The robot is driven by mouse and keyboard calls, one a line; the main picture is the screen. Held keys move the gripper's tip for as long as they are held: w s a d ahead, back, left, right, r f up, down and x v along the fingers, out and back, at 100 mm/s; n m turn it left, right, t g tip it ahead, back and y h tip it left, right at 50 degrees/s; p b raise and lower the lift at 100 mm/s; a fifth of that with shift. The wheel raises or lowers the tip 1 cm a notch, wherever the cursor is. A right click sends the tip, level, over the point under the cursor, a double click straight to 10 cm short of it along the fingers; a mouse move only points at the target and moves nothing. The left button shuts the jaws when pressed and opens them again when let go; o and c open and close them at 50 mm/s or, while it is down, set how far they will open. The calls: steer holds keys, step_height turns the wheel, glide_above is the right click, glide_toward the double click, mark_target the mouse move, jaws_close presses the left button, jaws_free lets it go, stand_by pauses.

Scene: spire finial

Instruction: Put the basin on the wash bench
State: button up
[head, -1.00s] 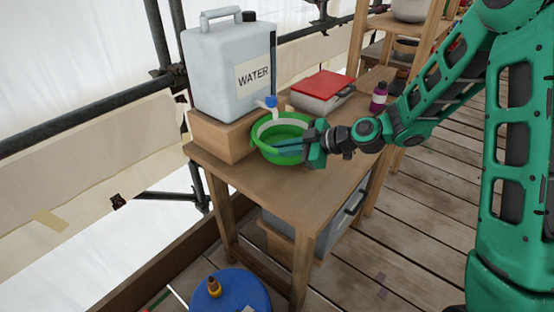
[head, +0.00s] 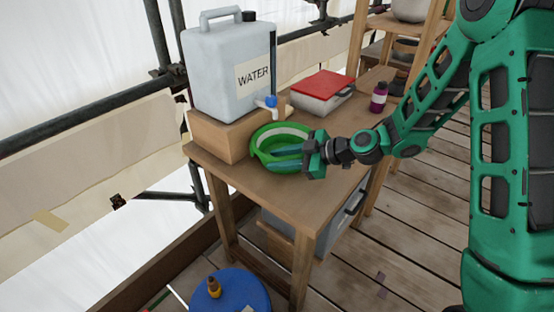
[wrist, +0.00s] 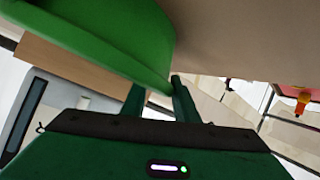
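The green basin (head: 262,160) is at the front of the wooden wash bench (head: 290,195), beside the wooden block under the water container. It looks tilted. I cannot tell whether its underside touches the bench top. My gripper (head: 302,160) is at the basin's right side, shut on its wall. In the wrist view the basin (wrist: 100,35) fills the upper left. My two fingers (wrist: 160,98) meet its edge, one partly hidden behind the wall.
A water container (head: 228,75) with a blue tap stands on a wooden block (head: 215,138). A red-lidded box (head: 322,90) and a purple bottle (head: 379,97) are farther back on the bench. A blue round lid (head: 235,292) is below. The bench's front corner is clear.

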steer(key=v, duration=1.1)
steer(key=shift+d, duration=0.2)
steer(key=shift+s+r, duration=0.1)
steer(key=s+d+m+g+h, duration=0.1)
steer(key=s+d+m+h, duration=0.4)
steer(key=d, duration=0.5)
steer(key=s+d+m+g+h, duration=0.1)
steer(key=s+d+m+h, duration=0.45)
steer(key=d, duration=0.55)
steer(key=s+d+r+m+g, duration=0.1)
steer(key=s+d+m, duration=0.2)
steer(key=s, duration=0.3)
steer(key=s+d+r+m+g, duration=0.1)
steer(key=s+d+m, duration=0.3)
steer(key=s+m, duration=0.2)
steer(key=s+d+r+m+g+h, duration=0.1)
steer(key=s+d+m, duration=0.2)
steer(key=s, duration=0.4)
steer(key=shift+d+r+m, duration=0.35)
steer(key=shift+m, duration=0.4)
